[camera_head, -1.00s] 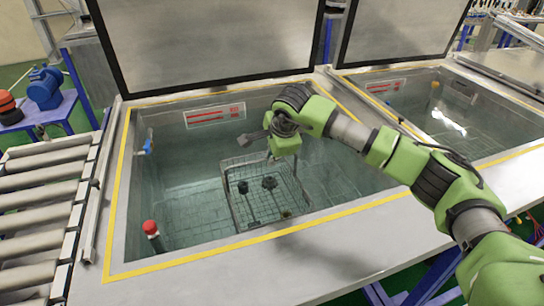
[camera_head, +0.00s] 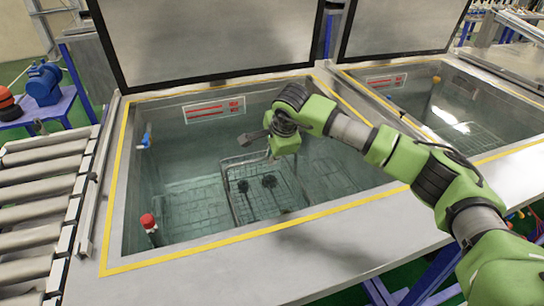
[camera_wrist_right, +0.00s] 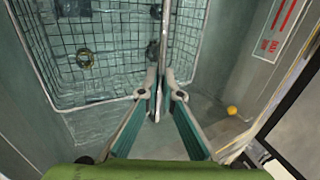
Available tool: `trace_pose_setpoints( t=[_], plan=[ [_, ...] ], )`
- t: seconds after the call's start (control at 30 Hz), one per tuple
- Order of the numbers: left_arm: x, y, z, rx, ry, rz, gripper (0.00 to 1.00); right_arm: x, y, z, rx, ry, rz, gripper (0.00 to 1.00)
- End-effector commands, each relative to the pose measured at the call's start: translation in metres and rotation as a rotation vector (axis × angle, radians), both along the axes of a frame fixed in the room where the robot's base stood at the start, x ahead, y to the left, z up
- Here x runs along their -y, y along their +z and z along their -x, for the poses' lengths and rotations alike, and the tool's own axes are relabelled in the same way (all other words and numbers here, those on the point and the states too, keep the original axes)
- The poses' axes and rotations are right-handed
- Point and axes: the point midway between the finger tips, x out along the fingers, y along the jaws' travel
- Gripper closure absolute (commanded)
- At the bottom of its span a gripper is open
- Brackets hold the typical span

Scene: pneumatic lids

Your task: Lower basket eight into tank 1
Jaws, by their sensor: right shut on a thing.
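The wire basket (camera_head: 232,204) is inside the left tank (camera_head: 190,258), its mesh walls faint under the water. It holds small dark parts (camera_head: 269,181), and its handle (camera_head: 243,159) rises above them. My right gripper (camera_head: 270,154) is over the tank, pointing down at the handle. In the right wrist view the gripper (camera_wrist_right: 160,92) is shut on the handle bar (camera_wrist_right: 163,40), with the basket mesh (camera_wrist_right: 110,60) and a ring-shaped part (camera_wrist_right: 85,58) beyond. No basket number is readable. My left gripper is out of view.
A raised lid (camera_head: 210,40) stands behind the tank. A red-capped fitting (camera_head: 149,222) and a blue valve (camera_head: 146,140) are at its left side. A second tank (camera_head: 450,110) lies to the right, a roller conveyor (camera_head: 40,200) to the left.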

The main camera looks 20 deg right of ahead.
Motion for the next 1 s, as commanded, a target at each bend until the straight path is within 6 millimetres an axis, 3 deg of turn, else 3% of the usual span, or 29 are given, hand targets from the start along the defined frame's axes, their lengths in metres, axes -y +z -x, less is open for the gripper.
trace_pose_setpoints(
  t=[0.9, 1.0],
  plan=[
    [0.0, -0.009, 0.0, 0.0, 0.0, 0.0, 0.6, -0.001, -0.006, -0.002, 0.009, 0.0, -0.003, 1.0],
    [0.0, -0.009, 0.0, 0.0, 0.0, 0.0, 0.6, -0.001, -0.007, -0.002, 0.009, 0.0, -0.003, 0.75]
  ],
)
